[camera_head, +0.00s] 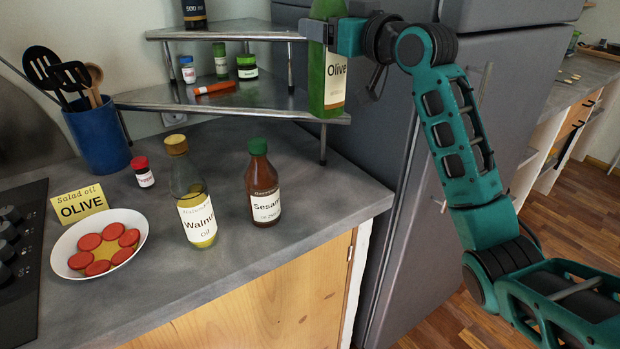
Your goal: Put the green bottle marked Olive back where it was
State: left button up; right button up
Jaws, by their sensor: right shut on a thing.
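The green bottle marked Olive (326,85) is upright at the right end of the metal corner shelf. Its base overlaps the right corner of the lower shelf board (220,101); I cannot tell whether it rests on it or hangs just above or in front of it. Its top is cut off by the picture's upper edge. My right gripper (331,34) comes in from the right and is shut on the bottle's upper part. My left gripper is not in view.
On the counter stand a walnut oil bottle (188,185), a sesame bottle (262,190) and a red-capped jar (143,172). A yellow OLIVE card (79,204) stands behind a white plate (62,252). Small jars (247,67) sit on the lower shelf. A fridge (400,200) is right.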

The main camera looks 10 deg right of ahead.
aim_at(326, 109)
notch_tip(326, 109, down, 15)
jog(key=shift+r+b, duration=0.1)
jog(key=shift+b, duration=0.6)
notch_tip(326, 109, down, 5)
jog(key=shift+r+b, duration=0.15)
jog(key=shift+b, duration=0.2)
jog(key=o, duration=1.3)
jog(key=shift+f, duration=0.25)
jog(key=o, duration=0.3)
